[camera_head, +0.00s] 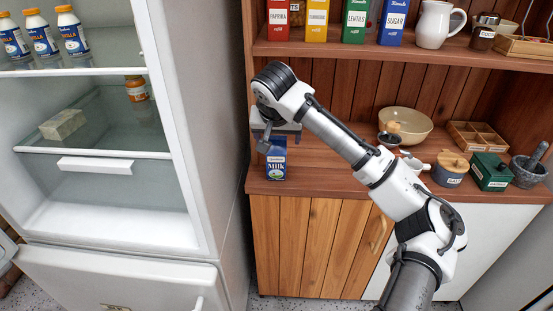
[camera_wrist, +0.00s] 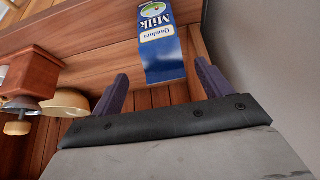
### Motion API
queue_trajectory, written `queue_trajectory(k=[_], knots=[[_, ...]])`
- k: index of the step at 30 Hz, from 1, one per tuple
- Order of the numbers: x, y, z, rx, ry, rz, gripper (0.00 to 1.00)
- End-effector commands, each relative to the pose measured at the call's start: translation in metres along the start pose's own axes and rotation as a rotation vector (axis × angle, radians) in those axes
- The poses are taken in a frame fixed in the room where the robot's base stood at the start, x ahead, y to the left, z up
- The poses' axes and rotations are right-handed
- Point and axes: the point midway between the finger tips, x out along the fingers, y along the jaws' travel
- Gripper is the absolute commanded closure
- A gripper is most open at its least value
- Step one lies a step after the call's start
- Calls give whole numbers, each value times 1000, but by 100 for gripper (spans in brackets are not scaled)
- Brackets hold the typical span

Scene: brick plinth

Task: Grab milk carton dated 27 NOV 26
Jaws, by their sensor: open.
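A blue and white milk carton (camera_head: 276,165) stands upright on the wooden counter near its left end. The carton also shows upside down in the wrist view (camera_wrist: 161,45), with "Milk" on its face. No date on it can be read. My gripper (camera_head: 270,139) is over the carton and hides part of its top in the head view. In the wrist view my gripper (camera_wrist: 164,76) is open, with one dark finger on each side of the carton's near end. Gaps show on both sides; I cannot tell how deep the carton reaches between the fingers.
The open fridge (camera_head: 190,130) stands left, holding several bottles (camera_head: 42,37), a jar (camera_head: 136,89) and a pale block (camera_head: 62,125). On the counter are a bowl (camera_head: 412,124), a green box (camera_head: 489,172) and a mortar (camera_head: 527,175). A shelf (camera_head: 400,52) runs above.

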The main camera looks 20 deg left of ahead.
Motion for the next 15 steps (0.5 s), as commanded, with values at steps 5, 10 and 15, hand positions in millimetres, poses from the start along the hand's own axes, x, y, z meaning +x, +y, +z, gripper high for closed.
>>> queue_trajectory(k=[5,10,15], knots=[[19,0,0,0,1,-1,22],[32,-2,0,-1,1,1,22],[59,-5,1,0,1,0,22]])
